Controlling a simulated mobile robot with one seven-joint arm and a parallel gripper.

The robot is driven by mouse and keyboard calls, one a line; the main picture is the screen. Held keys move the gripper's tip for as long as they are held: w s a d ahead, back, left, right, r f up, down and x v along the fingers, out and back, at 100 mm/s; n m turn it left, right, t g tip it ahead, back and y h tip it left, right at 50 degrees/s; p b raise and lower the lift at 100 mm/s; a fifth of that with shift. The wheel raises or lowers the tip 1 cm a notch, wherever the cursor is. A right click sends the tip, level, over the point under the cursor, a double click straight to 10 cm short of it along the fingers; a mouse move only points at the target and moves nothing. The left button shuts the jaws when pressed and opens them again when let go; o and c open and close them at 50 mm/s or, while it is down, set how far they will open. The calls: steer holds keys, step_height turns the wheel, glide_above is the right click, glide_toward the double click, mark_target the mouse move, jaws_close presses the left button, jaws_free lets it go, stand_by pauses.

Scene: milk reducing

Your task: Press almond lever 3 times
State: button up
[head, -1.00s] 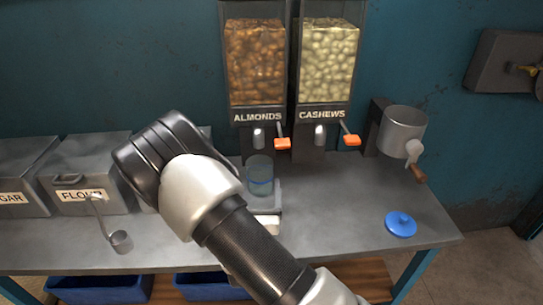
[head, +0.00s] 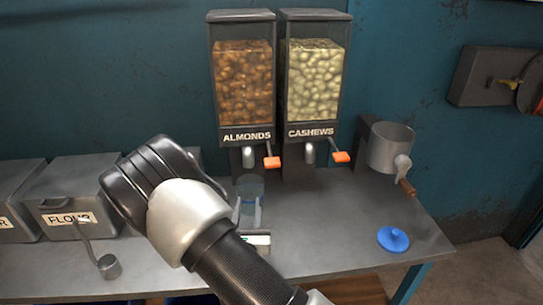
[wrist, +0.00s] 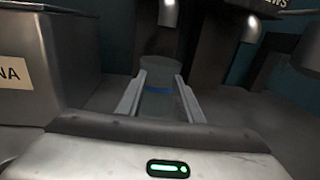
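The almond dispenser (head: 243,85) stands at the back wall, labelled ALMONDS, with a metal spout (head: 248,157). Its orange-tipped almond lever (head: 272,162) sticks out right of the spout. A clear glass (head: 250,185) with a blue band stands below the almond spout; it also shows in the wrist view (wrist: 158,75). My gripper (head: 248,212) is low in front of the glass. In the wrist view its fingers (wrist: 160,90) are apart, one on each side of the glass; I cannot tell whether they touch it. It is well below the lever.
The cashew dispenser (head: 313,80) with its own orange lever (head: 341,157) stands close on the right. A metal grinder with a crank (head: 390,150) is further right. A blue lid (head: 393,239) lies on the counter. A flour bin (head: 70,195) and a scoop (head: 109,266) are on the left.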

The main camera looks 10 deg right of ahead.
jaws_close()
stand_by(1.3)
